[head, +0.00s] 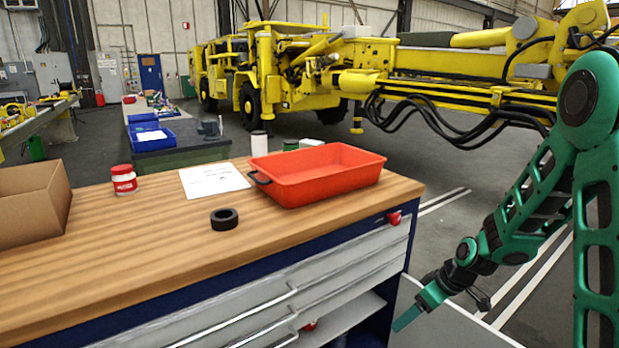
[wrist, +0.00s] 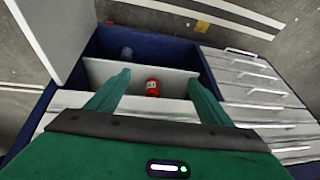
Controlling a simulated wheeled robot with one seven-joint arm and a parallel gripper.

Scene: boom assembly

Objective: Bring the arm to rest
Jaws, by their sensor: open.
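My green arm hangs at the right of the head view, bent at the elbow. My gripper (head: 418,308) is beside the right end of the workbench, below its top. In the wrist view my gripper (wrist: 158,88) is open, its two green fingers apart with nothing held between them. Beyond the fingers is the open shelf compartment (wrist: 97,73) of the bench cabinet. A red can-like item (wrist: 152,88) stands on the shelf, seen between the fingers and apart from them.
The wooden bench top (head: 330,225) carries a red tray (head: 290,190), a black ring (head: 224,219), a red-and-white jar (head: 123,180), a paper sheet (head: 213,180) and a cardboard box (head: 32,205). Cabinet drawers (wrist: 262,105) show handles. Yellow machinery (head: 290,75) stands behind. Floor right of the bench is clear.

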